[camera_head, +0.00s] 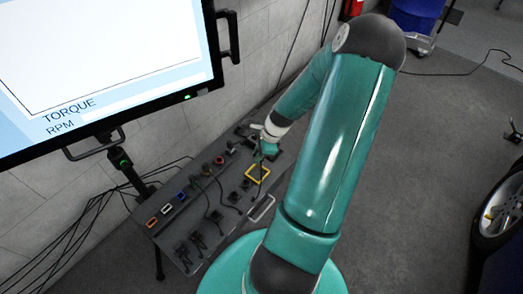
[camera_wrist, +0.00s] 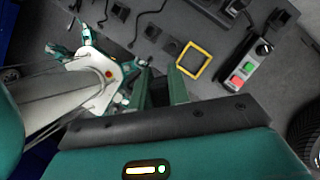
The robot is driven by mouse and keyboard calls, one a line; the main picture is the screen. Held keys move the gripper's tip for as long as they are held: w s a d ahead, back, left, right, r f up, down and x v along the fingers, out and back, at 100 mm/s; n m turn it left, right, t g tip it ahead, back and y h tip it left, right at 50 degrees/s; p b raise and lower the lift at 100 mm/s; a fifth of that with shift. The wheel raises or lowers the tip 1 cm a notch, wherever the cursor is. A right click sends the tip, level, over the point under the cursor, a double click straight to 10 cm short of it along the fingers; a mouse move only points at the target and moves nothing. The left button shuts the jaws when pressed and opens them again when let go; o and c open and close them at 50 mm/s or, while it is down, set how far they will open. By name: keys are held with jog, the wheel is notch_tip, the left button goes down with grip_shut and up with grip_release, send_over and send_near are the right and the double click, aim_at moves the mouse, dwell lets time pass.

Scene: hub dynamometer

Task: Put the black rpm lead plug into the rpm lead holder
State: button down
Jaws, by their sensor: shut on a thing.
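My gripper (camera_head: 268,147) is over the far end of the grey bench panel (camera_head: 222,222). In the wrist view its two teal fingers (camera_wrist: 160,78) point at the panel, a small gap between them. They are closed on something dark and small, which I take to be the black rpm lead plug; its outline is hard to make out. I cannot tell which fitting is the rpm lead holder.
A yellow square frame (camera_head: 258,172) lies beside the gripper. A box with red and green buttons (camera_wrist: 245,68) is to its right in the wrist view. Black leads and coloured sockets (camera_head: 181,196) cover the panel's left part. A large monitor (camera_head: 100,60) overhangs at left.

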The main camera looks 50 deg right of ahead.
jog(key=shift+w+a, duration=1.25)
jog(key=shift+w, duration=1.8)
jog(key=shift+s+f, duration=0.1)
jog(key=shift+f, duration=8.1)
jog(key=shift+f, duration=0.85)
jog(key=shift+f, duration=0.35)
jog(key=shift+f, duration=0.25)
jog(key=c, duration=1.3)
grip_release()
jog(key=shift+o, duration=0.2)
